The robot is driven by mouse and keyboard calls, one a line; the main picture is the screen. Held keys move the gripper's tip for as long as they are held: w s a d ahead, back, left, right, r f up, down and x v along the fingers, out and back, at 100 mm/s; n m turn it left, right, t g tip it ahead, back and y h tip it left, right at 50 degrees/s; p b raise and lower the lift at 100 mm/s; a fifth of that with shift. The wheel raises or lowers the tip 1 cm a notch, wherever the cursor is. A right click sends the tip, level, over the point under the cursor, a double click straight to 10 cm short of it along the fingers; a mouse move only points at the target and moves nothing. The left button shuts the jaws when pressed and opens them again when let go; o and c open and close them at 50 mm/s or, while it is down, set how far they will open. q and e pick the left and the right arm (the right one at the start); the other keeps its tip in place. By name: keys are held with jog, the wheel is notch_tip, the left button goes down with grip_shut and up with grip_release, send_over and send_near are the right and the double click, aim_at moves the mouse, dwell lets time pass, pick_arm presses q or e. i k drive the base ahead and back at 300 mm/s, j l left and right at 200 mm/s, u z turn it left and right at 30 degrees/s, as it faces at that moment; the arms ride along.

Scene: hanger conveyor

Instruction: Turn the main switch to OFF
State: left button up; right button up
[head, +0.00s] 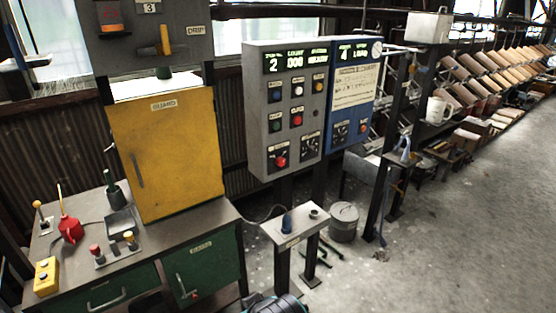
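A grey control panel (285,105) stands upright on dark posts in the middle of the head view. Its lower left corner carries a red rotary knob (281,160) on a dark plate, which looks like the main switch. Its label and exact position are too small to read. A dark rotary dial (311,145) sits to its right, and several coloured buttons are above. Another small red handle (194,294) is on the green cabinet at the lower left. Neither gripper shows clearly; only a dark rounded part, probably mine, shows at the bottom edge, away from the panel.
A blue panel (355,90) adjoins the grey one on the right. A yellow guard door (168,150) stands on the workbench (75,245) at left. A small stand (296,224) and a grey bucket (344,222) are below the panels. The concrete floor (460,220) at right is open.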

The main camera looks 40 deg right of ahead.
aim_at(280, 161)
jog(key=z, duration=1.25)
